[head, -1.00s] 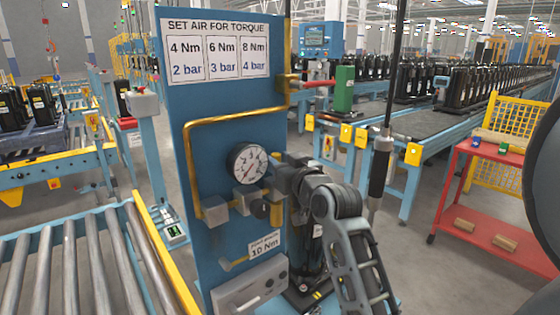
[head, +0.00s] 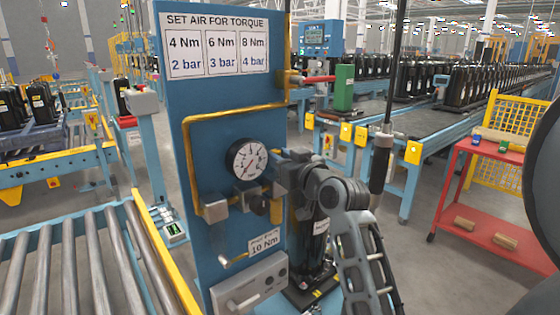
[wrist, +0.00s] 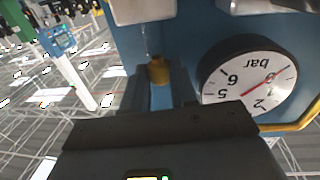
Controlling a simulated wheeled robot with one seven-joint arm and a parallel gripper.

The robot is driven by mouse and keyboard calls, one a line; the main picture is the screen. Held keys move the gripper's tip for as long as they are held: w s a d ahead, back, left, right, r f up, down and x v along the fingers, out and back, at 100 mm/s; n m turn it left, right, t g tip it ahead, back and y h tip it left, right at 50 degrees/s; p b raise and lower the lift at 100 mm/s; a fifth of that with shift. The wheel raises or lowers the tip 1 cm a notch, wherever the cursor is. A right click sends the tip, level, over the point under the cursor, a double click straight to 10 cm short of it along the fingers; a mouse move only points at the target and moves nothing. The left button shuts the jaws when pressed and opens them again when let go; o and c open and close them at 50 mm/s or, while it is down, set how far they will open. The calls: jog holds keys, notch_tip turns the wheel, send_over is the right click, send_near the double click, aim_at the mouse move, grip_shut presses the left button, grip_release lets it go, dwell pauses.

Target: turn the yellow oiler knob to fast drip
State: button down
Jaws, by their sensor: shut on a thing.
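The yellow oiler knob (wrist: 158,69) shows in the wrist view between my two fingertips, below a metal block with a clear part. My gripper (wrist: 160,84) is shut on the knob, with a finger on each side. In the head view my gripper (head: 281,174) is at the right edge of the blue panel, right of the pressure gauge (head: 246,160), and it hides the knob. The gauge also shows upside down in the wrist view (wrist: 246,82), close beside the right finger. The knob's drip setting cannot be read.
The blue panel (head: 215,105) carries a torque sign (head: 215,40), a yellow pipe (head: 187,160) and a dark round knob (head: 259,204) below the gauge. A black tool (head: 381,165) hangs right of my arm. A roller conveyor (head: 85,265) is at the left and a red cart (head: 470,190) at the right.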

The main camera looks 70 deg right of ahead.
jog(key=shift+s+d+n+t+y+b, duration=0.15)
jog(key=shift+n+t+y+b, duration=0.5)
jog(key=shift+n+y+b, duration=0.7)
jog(key=shift+s+d+n+t+y+b, duration=0.1)
jog(key=shift+d+n+t+y+b, duration=0.45)
jog(key=shift+y, duration=1.35)
jog(key=shift+s+a+n+t+y+b, duration=0.1)
jog(key=shift+n+t+y+b, duration=0.75)
jog(key=shift+n+y, duration=0.7)
jog(key=c, duration=1.2)
grip_release()
jog(key=shift+w, duration=0.1)
jog(key=shift+s+a+b, duration=0.1)
jog(key=shift+s+b, duration=0.75)
jog(key=shift+s, duration=3.05)
jog(key=shift+o, duration=0.2)
